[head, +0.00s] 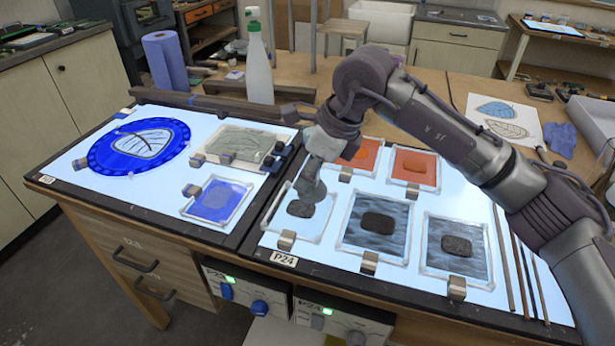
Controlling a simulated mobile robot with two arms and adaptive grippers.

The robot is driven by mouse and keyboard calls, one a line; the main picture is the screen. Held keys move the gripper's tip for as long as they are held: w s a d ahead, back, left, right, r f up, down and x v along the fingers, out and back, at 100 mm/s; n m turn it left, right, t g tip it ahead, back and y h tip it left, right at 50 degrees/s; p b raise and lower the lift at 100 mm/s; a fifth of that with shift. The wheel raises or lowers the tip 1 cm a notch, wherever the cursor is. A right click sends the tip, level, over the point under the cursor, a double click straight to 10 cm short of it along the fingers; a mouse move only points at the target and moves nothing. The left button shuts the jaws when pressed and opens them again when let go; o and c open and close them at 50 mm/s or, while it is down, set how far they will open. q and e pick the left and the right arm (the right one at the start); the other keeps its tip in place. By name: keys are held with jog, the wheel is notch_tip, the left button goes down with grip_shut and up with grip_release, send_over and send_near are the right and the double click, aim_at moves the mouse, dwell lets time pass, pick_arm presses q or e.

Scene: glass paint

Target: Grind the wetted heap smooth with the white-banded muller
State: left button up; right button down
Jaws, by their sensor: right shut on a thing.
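My right gripper (318,166) reaches in from the right and points down over the front left part of the right light panel. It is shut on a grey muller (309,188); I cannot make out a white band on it. The muller's lower end overlaps a dark heap (300,208) on a small clear glass plate (318,228); I cannot tell whether they touch. Two more dark heaps, one in the middle (377,223) and one at the right (456,245), lie on grey-streaked plates. I cannot tell from the picture which heap is wetted. My left gripper is out of view.
Two orange plates, one (371,151) near the gripper and one farther right (416,160), lie behind the heaps. The left panel holds a blue disc (100,158), a leaf plate (215,146) and a blue-paint plate (218,200). Thin rods (516,262) lie at right.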

jog(key=shift+f, duration=0.1)
dwell(0.3)
notch_tip(320, 180, down, 4)
jog(key=b, duration=0.3)
jog(key=shift+w+a+b, duration=0.1)
jog(key=shift+b, duration=0.3)
jog(key=shift+b, duration=0.35)
dwell(0.3)
